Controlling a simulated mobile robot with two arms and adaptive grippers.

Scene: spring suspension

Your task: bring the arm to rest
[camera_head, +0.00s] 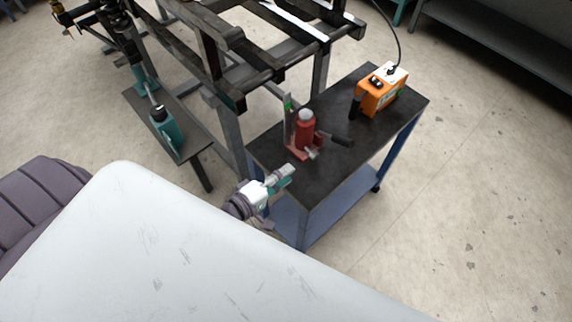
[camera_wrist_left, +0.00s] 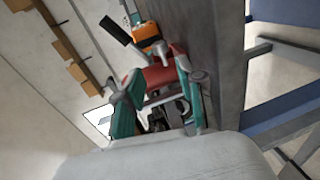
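My left gripper (camera_head: 280,178) is at the near left edge of the cart top in the head view, pointing toward a red bottle jack. In the left wrist view the left gripper (camera_wrist_left: 156,92) has its two teal-padded fingers spread apart, with nothing seen held between them. The red bottle jack (camera_head: 305,131) stands upright on the cart, a short gap beyond the fingertips. Its red body (camera_wrist_left: 160,76) shows past the fingers in the left wrist view. My right gripper is in neither view.
The dark-topped blue cart (camera_head: 378,142) also bears an orange box (camera_head: 380,92) at its far end. A dark metal frame (camera_head: 232,125) stands close behind the cart's left side. Floor to the right is clear.

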